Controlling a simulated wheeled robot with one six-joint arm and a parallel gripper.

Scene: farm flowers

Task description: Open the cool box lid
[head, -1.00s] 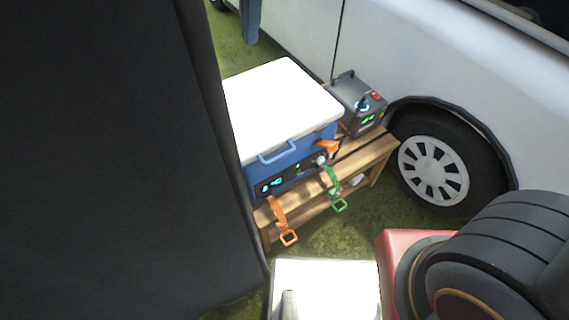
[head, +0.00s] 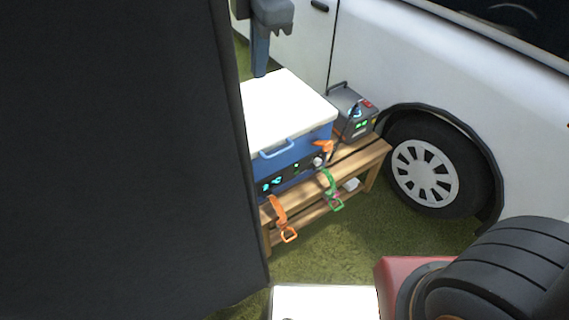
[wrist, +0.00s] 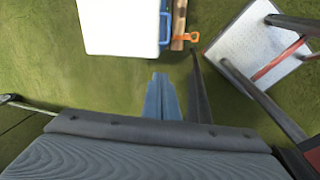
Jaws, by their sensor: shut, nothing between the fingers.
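The cool box is blue with a white lid (head: 288,105) and stands on a wooden bench. The lid lies flat and closed on the box. A light blue handle (head: 278,152) is on the box's front side, and an orange latch (head: 325,147) is near its right front corner. My gripper (head: 260,68) hangs fingers down by the lid's far edge in the head view; I cannot tell the exact gap. In the wrist view my gripper (wrist: 162,85) is shut and empty, with the white lid (wrist: 120,25) ahead, apart from the fingertips.
A grey power unit (head: 352,113) stands beside the box on the bench (head: 355,160). An orange strap (head: 279,212) and a green strap (head: 328,183) hang from the bench front. A white van (head: 430,75) stands close behind.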

